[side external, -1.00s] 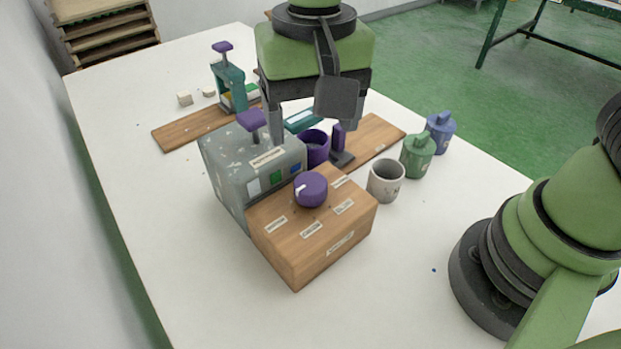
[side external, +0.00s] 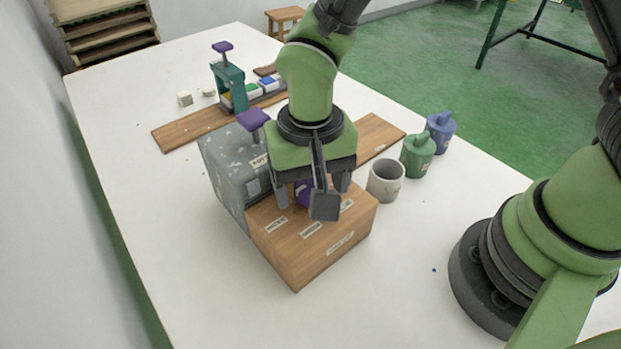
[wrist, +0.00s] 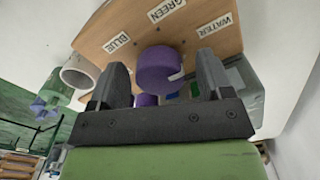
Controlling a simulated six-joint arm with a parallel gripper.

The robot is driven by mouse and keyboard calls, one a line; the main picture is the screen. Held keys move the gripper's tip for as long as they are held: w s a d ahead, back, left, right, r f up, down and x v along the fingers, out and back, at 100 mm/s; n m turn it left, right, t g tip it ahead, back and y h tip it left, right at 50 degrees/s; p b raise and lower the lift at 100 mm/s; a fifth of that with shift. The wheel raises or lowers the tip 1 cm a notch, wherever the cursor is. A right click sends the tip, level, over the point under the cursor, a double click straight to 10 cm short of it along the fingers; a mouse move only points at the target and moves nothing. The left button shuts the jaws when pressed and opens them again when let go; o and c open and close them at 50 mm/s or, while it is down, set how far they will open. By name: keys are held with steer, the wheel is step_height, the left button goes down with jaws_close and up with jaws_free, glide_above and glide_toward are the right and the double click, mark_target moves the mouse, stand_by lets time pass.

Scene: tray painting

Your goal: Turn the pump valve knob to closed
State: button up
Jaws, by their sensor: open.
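The purple valve knob (side external: 301,195) sits on top of the wooden box (side external: 285,258), mostly hidden behind my gripper in the side view. In the wrist view the knob (wrist: 158,68) shows between my fingers, with a white mark on its rim towards the right finger. Labels BLUE (wrist: 124,43), GREEN (wrist: 166,10) and WATER (wrist: 214,25) surround it. My gripper (side external: 312,197) is open, pointing down, one finger on each side of the knob. I cannot tell whether they touch it.
A grey machine (side external: 226,178) with a purple handle (side external: 253,119) stands against the wooden box. A teal press (side external: 229,88) is behind. The front table is clear.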

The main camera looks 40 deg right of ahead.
steer(key=c, duration=0.9)
